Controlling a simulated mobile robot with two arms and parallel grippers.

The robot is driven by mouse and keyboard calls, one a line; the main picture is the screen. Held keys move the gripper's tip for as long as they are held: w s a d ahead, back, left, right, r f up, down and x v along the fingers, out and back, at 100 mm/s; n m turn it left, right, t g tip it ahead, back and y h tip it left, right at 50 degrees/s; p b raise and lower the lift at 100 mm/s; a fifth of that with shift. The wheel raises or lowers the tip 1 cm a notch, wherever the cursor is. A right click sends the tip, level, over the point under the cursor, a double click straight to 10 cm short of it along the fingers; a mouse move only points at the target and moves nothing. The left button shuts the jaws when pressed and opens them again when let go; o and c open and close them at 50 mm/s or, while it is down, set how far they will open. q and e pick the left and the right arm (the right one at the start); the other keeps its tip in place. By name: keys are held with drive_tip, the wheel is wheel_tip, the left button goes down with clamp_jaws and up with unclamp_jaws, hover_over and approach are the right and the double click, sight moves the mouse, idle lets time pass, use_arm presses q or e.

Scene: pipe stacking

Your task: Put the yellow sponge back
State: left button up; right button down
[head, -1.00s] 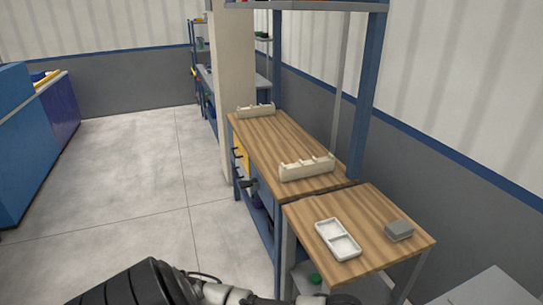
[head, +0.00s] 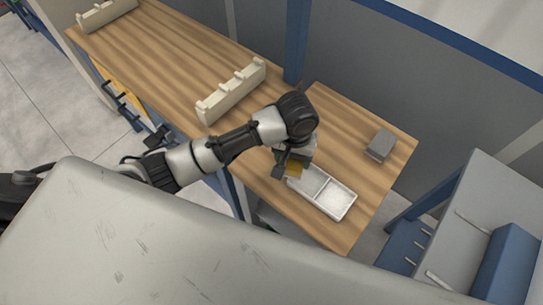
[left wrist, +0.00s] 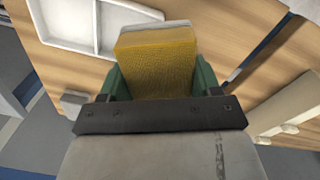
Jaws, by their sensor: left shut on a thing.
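My left gripper (head: 292,166) is shut on the yellow sponge (head: 295,170) over the near-left end of the white tray (head: 340,215). In the left wrist view the sponge (left wrist: 157,68) sits between the two green fingers (left wrist: 155,88), with a pale layer along its far edge. The tray (left wrist: 97,24) has two compartments and lies at the upper left there. Both visible compartments look empty, though the gripper hides part of one. I cannot tell whether the sponge touches the tray or hangs above it. My right gripper is not in view.
A grey block (head: 380,145) lies on the small wooden table (head: 345,120), right of the tray. Cream racks (head: 231,91) stand on the longer bench (head: 175,60). A blue post (head: 298,45) rises behind. Bare wood lies between tray and block.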

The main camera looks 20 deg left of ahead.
use_arm(q)
drive_tip(key=w+d+r, duration=0.3)
drive_tip(key=w+d, duration=0.2)
drive_tip(key=d, duration=0.1)
drive_tip(key=s+a+f, duration=0.1)
drive_tip(key=a+f, duration=0.1)
drive_tip(key=a, duration=0.1)
drive_tip(key=a+f+p, duration=0.1)
drive_tip(key=a+f, duration=0.1)
drive_tip(key=a, duration=0.2)
drive_tip(key=s+a+f+p, duration=0.1)
drive_tip(key=a+f, duration=0.1)
drive_tip(key=a, duration=0.2)
drive_tip(key=shift+s+f, duration=0.2)
drive_tip(key=shift+s, duration=0.15)
drive_tip(key=shift+a+f, duration=0.15)
drive_tip(key=shift+f, duration=0.1)
wheel_tip(320, 180, down, 3)
drive_tip(key=shift+f+p, duration=0.2)
drive_tip(key=shift+p, duration=0.15)
drive_tip(key=shift+f, duration=0.2)
